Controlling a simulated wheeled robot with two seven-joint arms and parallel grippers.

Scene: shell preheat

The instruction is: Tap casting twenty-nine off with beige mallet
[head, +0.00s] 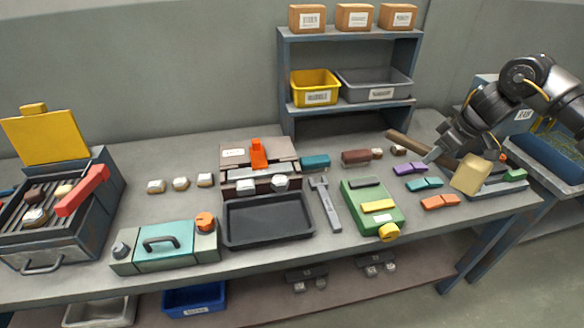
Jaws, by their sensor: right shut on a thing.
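My right gripper (432,156) reaches in from the right and is shut on the brown handle of the beige mallet (470,174). The mallet's beige block head is at the right end of the table; its handle points up and left. I cannot tell whether the head touches the table. Two pale castings, one at the left (245,187) and one at the right (280,184), sit on the front of a brown and grey press (285,150) with an orange lever (258,153). No number twenty-nine is legible. My left gripper is out of view.
A black tray (268,240) lies below the castings. A grey wrench (327,207) and a green device (360,208) stand between tray and mallet. Small purple (410,168), teal (425,184) and orange (440,202) blocks lie near the mallet. A shelf (350,109) rises behind.

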